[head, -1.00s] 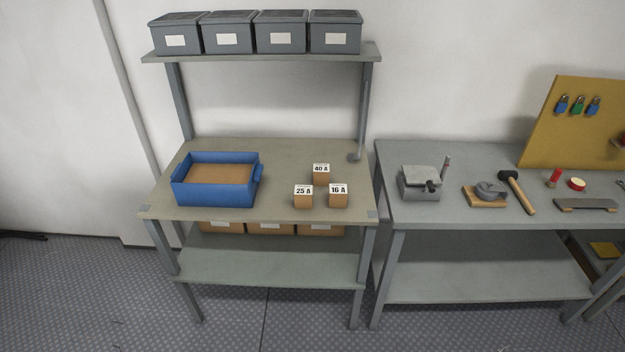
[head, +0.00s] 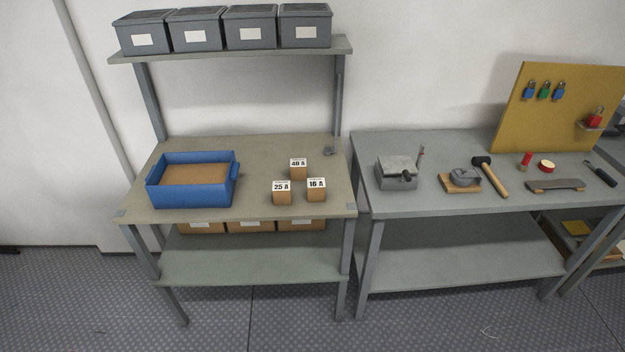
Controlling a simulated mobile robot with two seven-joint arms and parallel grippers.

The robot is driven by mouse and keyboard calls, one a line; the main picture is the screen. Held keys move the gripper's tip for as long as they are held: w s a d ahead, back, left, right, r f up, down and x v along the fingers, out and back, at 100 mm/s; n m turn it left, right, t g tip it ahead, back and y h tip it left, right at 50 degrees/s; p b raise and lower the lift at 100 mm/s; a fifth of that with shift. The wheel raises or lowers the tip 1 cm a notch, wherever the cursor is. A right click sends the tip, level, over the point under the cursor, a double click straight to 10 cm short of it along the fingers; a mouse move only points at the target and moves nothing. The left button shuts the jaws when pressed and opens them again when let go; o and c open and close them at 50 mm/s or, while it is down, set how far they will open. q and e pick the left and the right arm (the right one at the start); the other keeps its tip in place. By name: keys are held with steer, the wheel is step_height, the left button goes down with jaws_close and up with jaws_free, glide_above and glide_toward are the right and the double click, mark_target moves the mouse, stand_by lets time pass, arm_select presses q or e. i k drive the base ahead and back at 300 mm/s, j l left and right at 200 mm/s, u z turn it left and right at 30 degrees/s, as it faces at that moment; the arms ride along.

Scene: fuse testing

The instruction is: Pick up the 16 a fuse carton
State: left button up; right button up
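The 16 A fuse carton (head: 316,195) is a small brown box with a white label, standing on the right part of the left workbench (head: 260,150). The 25 A carton (head: 282,198) stands just left of it, and the 40 A carton (head: 298,173) stands behind the two. The 16 A carton is unobstructed in the head view. Neither of my grippers shows in this view.
A blue bin (head: 192,195) with a brown inside stands on the bench's left part. Grey lidded boxes (head: 250,35) line the shelf above. The floor in front is clear.

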mark_target(315, 186)
steer(key=i+l+u, duration=0.35)
steer(key=l, duration=0.25)
steer(key=i+l+u, duration=0.2)
steer(key=l, duration=0.15)
steer(key=i+l+u, duration=0.2)
steer(key=l, duration=0.15)
steer(key=k, duration=0.05)
